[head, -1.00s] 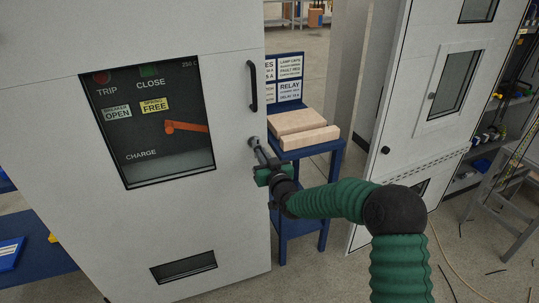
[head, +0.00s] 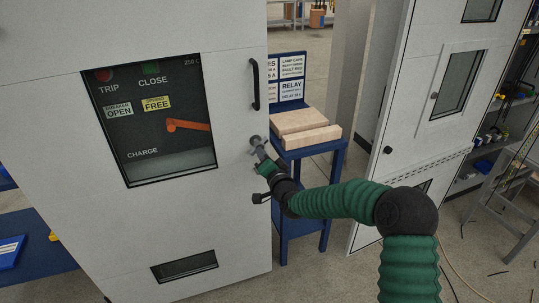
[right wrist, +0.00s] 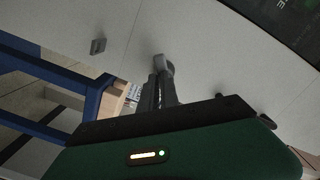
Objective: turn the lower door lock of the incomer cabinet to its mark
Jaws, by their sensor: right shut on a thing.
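The cabinet door (head: 225,200) is light grey and stands at the left in the head view. Its lower lock (head: 255,141) is a small grey round piece near the door's right edge, below the black handle. My right gripper (head: 261,153) reaches it from the front right, with its fingers shut on the lock. In the right wrist view the lock (right wrist: 163,65) shows at the tips of my dark fingers (right wrist: 160,82). The fingers cover part of the lock, and I cannot make out its mark. My left gripper is not in view.
A black handle (head: 255,84) sits above the lock. Another grey cabinet (head: 425,110) stands farther right. A small grey piece (right wrist: 98,46) juts from the door in the right wrist view.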

